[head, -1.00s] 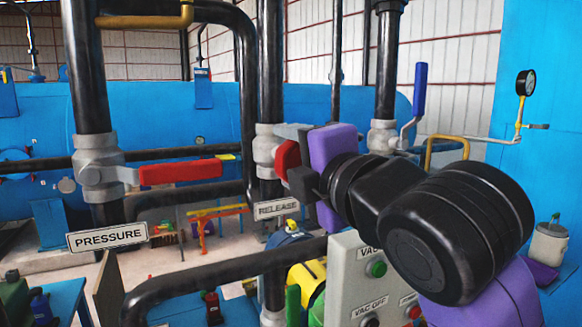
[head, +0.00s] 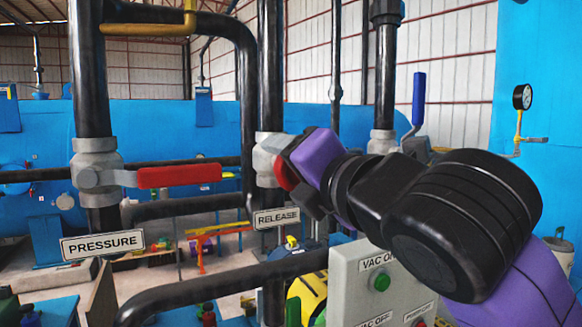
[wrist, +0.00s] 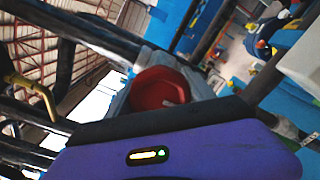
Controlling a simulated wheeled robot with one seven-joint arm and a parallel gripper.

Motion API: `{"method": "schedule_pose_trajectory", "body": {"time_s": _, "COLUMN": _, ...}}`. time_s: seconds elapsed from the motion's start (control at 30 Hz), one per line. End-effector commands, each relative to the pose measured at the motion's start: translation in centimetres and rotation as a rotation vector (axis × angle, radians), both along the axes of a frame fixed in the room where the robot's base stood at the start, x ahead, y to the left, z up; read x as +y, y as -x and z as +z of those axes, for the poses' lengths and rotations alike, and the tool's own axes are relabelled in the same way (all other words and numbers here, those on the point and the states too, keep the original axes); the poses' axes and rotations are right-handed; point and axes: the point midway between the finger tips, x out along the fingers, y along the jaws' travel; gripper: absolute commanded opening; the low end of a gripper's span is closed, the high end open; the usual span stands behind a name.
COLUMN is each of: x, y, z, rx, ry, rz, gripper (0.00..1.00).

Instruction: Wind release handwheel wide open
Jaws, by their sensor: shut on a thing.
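The red release handwheel (head: 285,176) sits on the grey valve body (head: 265,160) of the middle black pipe, above the RELEASE sign (head: 277,218). My gripper (head: 300,190) is at the handwheel, its jaws on either side of it and mostly hiding it in the head view. The jaws are shut on the handwheel and the gripper is rolled over at a tilt. In the wrist view the red handwheel (wrist: 165,88) shows just past the purple gripper body, with grey valve metal around it. The fingertips are largely hidden.
A pressure valve with a red lever (head: 180,176) stands at left above the PRESSURE sign (head: 102,244). A grey control box (head: 375,285) is below my arm. A blue-handled valve lever (head: 418,100) and a gauge (head: 522,97) are at right. Black pipes surround the valve.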

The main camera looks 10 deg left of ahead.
Motion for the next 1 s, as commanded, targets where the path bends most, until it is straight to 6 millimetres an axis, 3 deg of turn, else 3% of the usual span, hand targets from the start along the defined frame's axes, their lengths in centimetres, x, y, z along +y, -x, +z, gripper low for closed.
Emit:
{"method": "schedule_pose_trajectory", "body": {"time_s": 0.33, "x": 0.2, "y": 0.1, "z": -0.4, "rx": 0.005, "ry": 0.008, "rz": 0.003, "gripper": 0.22}}
{"method": "schedule_pose_trajectory", "body": {"time_s": 0.37, "x": 0.2, "y": 0.1, "z": -0.4, "rx": 0.005, "ry": 0.008, "rz": 0.003, "gripper": 0.68}}
{"method": "schedule_pose_trajectory", "body": {"time_s": 0.43, "x": 0.2, "y": 0.1, "z": -0.4, "rx": 0.005, "ry": 0.007, "rz": 0.003, "gripper": 0.82}}
{"method": "schedule_pose_trajectory", "body": {"time_s": 0.47, "x": 0.1, "y": 0.0, "z": -0.3, "rx": 0.004, "ry": 0.006, "rz": 0.002, "gripper": 0.84}}
{"method": "schedule_pose_trajectory", "body": {"time_s": 0.8, "x": -0.1, "y": 0.2, "z": -0.1, "rx": 0.000, "ry": 0.004, "rz": 0.001, "gripper": 0.84}}
{"method": "schedule_pose_trajectory", "body": {"time_s": 1.0, "x": -1.5, "y": 2.3, "z": -0.3, "rx": -0.003, "ry": 0.004, "rz": 0.001, "gripper": 0.84}}
